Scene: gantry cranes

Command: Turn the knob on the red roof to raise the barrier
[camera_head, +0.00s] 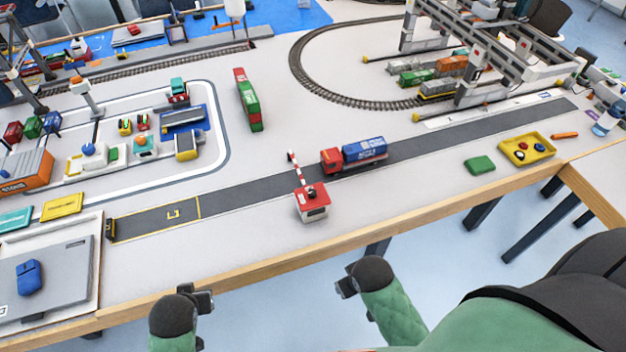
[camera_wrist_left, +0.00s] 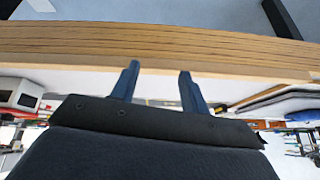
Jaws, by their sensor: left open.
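A small white booth (camera_head: 316,214) with a red roof (camera_head: 304,203) stands at the near edge of the road. A small dark knob (camera_head: 311,191) sits on the roof. A red-and-white barrier arm (camera_head: 297,170) reaches from the booth across the road; its exact height is hard to judge. My left gripper (camera_head: 203,299) is off the table's front edge, below left of the booth and apart from it. In the left wrist view its two fingers (camera_wrist_left: 158,78) are spread and empty. My right gripper (camera_head: 346,285) is also in front of the table, below right of the booth; its jaws are unclear.
A red truck with a blue load (camera_head: 355,155) stands on the road (camera_head: 240,194) right of the barrier. The table's wooden front edge (camera_head: 250,270) lies between both grippers and the booth.

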